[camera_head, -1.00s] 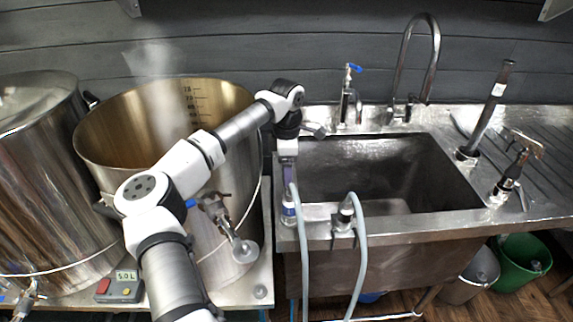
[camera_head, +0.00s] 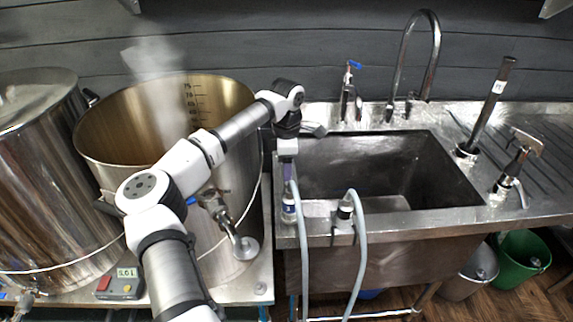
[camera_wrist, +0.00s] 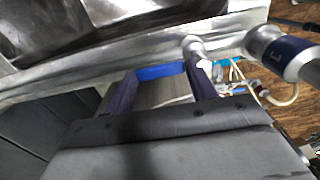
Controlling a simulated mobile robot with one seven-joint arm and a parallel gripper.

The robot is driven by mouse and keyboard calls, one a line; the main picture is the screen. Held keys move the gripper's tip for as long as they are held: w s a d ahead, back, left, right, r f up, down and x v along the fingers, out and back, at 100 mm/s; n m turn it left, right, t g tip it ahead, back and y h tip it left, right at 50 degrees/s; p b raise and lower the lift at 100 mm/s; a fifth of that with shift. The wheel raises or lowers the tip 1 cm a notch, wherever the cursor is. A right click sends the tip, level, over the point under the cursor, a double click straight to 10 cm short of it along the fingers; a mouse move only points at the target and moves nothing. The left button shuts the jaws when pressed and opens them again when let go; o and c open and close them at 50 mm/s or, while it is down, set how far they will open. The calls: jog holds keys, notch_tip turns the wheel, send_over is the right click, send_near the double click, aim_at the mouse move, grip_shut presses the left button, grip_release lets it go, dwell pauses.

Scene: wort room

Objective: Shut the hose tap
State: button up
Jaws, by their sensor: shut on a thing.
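My gripper (camera_head: 288,172) points down at the left front corner of the sink. In the wrist view its two dark purple fingers (camera_wrist: 163,82) are closed on a flat blue bar (camera_wrist: 160,72) beside the steel sink rim. The bar looks like a tap lever, but its body is mostly hidden. A tap with a small blue lever (camera_head: 354,65) stands at the back of the sink, well apart from my gripper. A grey hose (camera_head: 304,255) hangs from a blue-collared end (camera_head: 288,211) just below my gripper.
A second hose (camera_head: 359,250) hangs from the sink's front rim. The sink basin (camera_head: 400,165) is empty. At left stands a steaming open kettle (camera_head: 235,98) with a tap (camera_head: 222,215), beside a lidded kettle (camera_head: 45,180). Buckets (camera_head: 524,262) stand on the floor at right.

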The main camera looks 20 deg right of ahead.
jog(key=shift+d, duration=0.1)
jog(key=m, duration=0.2)
jog(key=d+m+b, duration=0.1)
jog(key=shift+s+d+m, duration=0.2)
jog(key=shift+s+m, duration=0.15)
jog(key=shift+m, duration=0.05)
jog(key=shift+s+d+m+b, duration=0.4)
jog(key=shift+s+m, duration=0.5)
jog(key=shift+m, duration=1.45)
jog(key=shift+s+d+m+b, duration=0.25)
jog(key=shift+s+m+b, duration=0.5)
jog(key=shift+m, duration=1.65)
jog(key=shift+s+d+m+b, duration=0.3)
jog(key=shift+s+m, duration=0.8)
jog(key=shift+m, duration=1.25)
jog(key=shift+s, duration=0.1)
jog(key=o, duration=1.4)
jog(key=shift+r, duration=0.1)
